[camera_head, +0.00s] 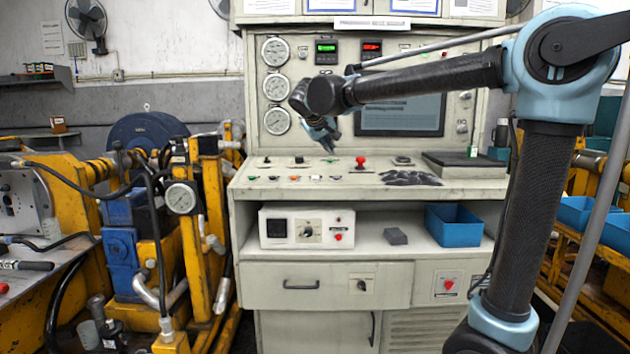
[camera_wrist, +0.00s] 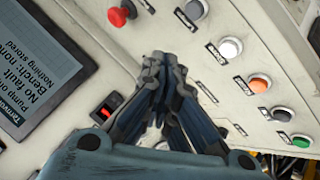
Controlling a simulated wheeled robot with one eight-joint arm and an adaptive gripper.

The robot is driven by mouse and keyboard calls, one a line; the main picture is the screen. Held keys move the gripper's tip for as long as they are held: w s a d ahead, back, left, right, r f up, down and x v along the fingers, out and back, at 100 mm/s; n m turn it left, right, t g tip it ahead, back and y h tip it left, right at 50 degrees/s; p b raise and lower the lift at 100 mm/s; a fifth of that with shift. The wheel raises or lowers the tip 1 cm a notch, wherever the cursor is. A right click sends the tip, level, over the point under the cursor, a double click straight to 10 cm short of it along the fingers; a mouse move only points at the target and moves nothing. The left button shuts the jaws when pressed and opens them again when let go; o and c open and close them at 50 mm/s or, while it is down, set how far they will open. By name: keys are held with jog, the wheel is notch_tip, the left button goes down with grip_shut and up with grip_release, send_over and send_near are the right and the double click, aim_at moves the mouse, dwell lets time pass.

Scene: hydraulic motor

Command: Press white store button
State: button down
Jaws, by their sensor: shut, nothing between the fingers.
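The white button (camera_wrist: 231,47) sits in a row on the pale sloped console, between an orange button (camera_wrist: 259,82) and a grey one (camera_wrist: 194,9). It also shows in the head view (camera_head: 316,177), small, on the console front. My gripper (camera_wrist: 165,62) is shut and empty. In the wrist view its fingertips appear to the left of the white button, apart from it. In the head view my gripper (camera_head: 330,146) hangs above the console, its tips pointing down. The label beside the white button is too small to read for certain.
A red mushroom button (camera_wrist: 122,13) stands up from the console. Black (camera_wrist: 283,113) and green (camera_wrist: 301,140) buttons continue the row. A dark crumpled item (camera_head: 410,178) lies on the console's right part. Yellow machinery (camera_head: 205,230) stands at left.

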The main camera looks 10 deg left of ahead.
jog(key=r, duration=0.2)
send_over(312, 178)
jog(key=s, duration=0.1)
jog(key=shift+s+d+f+n+t, duration=0.1)
jog(key=shift+d+f+n+t, duration=0.1)
jog(key=shift+n+t, duration=0.1)
jog(key=shift+w+a+f, duration=0.1)
jog(key=shift+w+f, duration=0.1)
jog(key=shift+f, duration=1.25)
jog(key=shift+w+f, duration=0.25)
jog(key=shift+f, duration=1.2)
jog(key=shift+w+a+f, duration=0.1)
jog(key=shift+w+f, duration=0.1)
jog(key=shift+f, duration=1.25)
jog(key=shift+f, duration=0.1)
jog(key=shift+f, duration=0.25)
jog(key=shift+w+f, duration=0.1)
jog(key=shift+f, duration=0.3)
jog(key=shift+r, duration=0.8)
